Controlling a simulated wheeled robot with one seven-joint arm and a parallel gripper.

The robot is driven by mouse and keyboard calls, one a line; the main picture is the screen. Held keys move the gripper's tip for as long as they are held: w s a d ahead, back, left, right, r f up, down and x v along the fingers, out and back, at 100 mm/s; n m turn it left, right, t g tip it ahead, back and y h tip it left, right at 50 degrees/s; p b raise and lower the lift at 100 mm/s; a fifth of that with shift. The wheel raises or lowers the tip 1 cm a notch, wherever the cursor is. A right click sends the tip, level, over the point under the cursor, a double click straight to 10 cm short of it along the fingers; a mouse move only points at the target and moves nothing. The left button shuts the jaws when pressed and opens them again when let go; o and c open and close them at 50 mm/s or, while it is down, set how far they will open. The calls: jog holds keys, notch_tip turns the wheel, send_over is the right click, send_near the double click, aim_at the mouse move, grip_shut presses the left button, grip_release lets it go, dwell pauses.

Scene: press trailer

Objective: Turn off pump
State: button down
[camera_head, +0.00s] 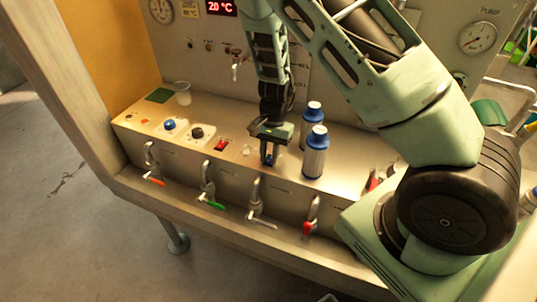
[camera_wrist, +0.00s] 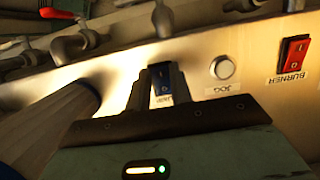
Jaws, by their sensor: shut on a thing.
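The pump switch (camera_wrist: 161,75) is a blue rocker in a dark frame on the metal panel. Its label is partly hidden by my gripper, with only the last letters showing. My gripper (camera_wrist: 161,84) points down onto the panel, with one finger on each side of the blue rocker, shut on it. In the head view my gripper (camera_head: 268,160) is at the panel, left of the blue-capped bottles, and the switch is mostly hidden by it there. Which way the rocker is tipped I cannot tell.
The jog button (camera_wrist: 222,67) and red burner switch (camera_wrist: 294,57) sit beside the pump switch. Two blue-capped bottles (camera_head: 315,156) (camera_head: 311,112) stand close right of my gripper. Several taps (camera_head: 256,200) line the front edge. A clear cup (camera_head: 182,93) stands at the back left.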

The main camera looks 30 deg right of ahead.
jog(key=shift+w, duration=0.1)
dwell(0.3)
jog(key=c, duration=1.2)
grip_release()
jog(key=shift+c, duration=0.2)
jog(key=shift+d+r, duration=0.1)
jog(key=b+v, duration=0.3)
jog(key=v, duration=1.4)
jog(key=shift+w+d, duration=0.15)
jog(key=shift+d, duration=0.1)
